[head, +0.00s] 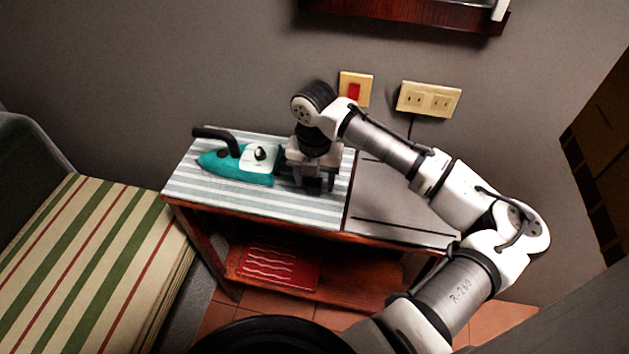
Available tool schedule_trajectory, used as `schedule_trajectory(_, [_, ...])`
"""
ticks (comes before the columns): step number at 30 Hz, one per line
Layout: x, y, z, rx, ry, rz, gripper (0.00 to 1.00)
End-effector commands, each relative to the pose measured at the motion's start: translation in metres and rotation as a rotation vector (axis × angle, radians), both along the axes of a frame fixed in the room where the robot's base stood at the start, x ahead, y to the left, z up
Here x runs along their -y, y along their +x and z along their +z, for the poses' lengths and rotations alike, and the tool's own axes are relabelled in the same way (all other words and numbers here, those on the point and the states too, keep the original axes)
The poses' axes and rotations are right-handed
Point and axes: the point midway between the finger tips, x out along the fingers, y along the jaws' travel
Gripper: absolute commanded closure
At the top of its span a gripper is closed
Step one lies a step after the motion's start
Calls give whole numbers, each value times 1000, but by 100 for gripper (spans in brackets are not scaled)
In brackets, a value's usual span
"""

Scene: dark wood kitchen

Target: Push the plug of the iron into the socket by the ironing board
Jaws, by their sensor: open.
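The teal iron (236,163) with a black handle lies on the blue-and-white striped ironing board (258,208). My gripper (315,183) points down over the board, just right of the iron's rear end, with its fingers apart. I cannot tell whether anything is between them or whether it touches the iron. The cream double socket (429,99) is on the wall behind, to the right of my gripper. A short dark cord (411,126) shows below the socket, and my arm hides its lower part. I cannot make out the plug.
A cream plate with a red switch (355,90) is on the wall left of the socket. A grey panel (390,200) is right of the board, under my arm. A red patterned item (278,268) lies on the lower shelf. A striped cushioned seat (85,260) stands left.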

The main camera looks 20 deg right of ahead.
Motion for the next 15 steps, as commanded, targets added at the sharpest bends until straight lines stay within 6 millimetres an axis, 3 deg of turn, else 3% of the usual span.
schedule_trajectory(13, [0, 0, -9, 0, 0, 0, 44])
schedule_trajectory(15, [0, 0, -9, 0, 0, 0, 53])
